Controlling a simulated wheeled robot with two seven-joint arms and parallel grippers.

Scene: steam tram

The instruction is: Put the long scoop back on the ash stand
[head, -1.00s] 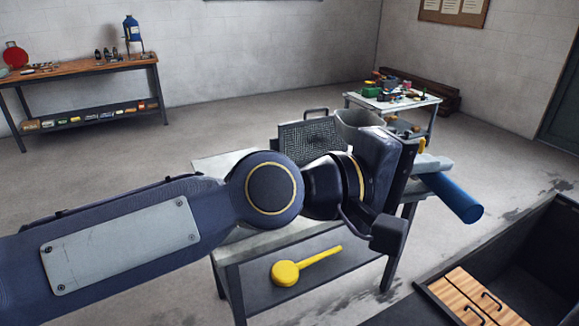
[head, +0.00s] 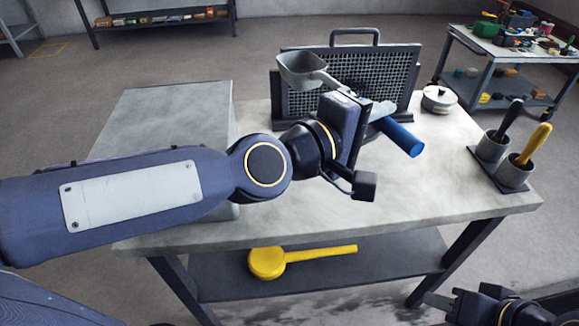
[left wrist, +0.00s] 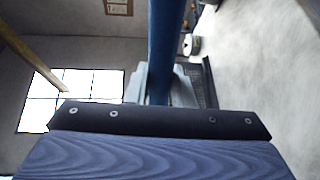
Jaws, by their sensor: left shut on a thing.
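The long scoop has a grey bowl (head: 303,68) and a blue handle (head: 403,138). My left gripper (head: 374,118) is shut on it between bowl and handle end, partly hiding it. The scoop is over the back half of a grey-topped table (head: 440,185), in front of an upright mesh screen; I cannot tell whether it touches anything. In the left wrist view the blue handle (left wrist: 165,45) runs up from between the jaws. Which item is the ash stand is unclear. My right gripper (head: 440,306) is at the bottom right, partly cut off, its jaws unclear.
The mesh screen (head: 350,83) stands at the table's back. A lidded pot (head: 439,99) is right of it. Two cups (head: 514,172) holding dark and yellow handles stand at the right edge. A grey block (head: 165,120) is at left. A yellow mallet-like tool (head: 268,263) lies on the lower shelf.

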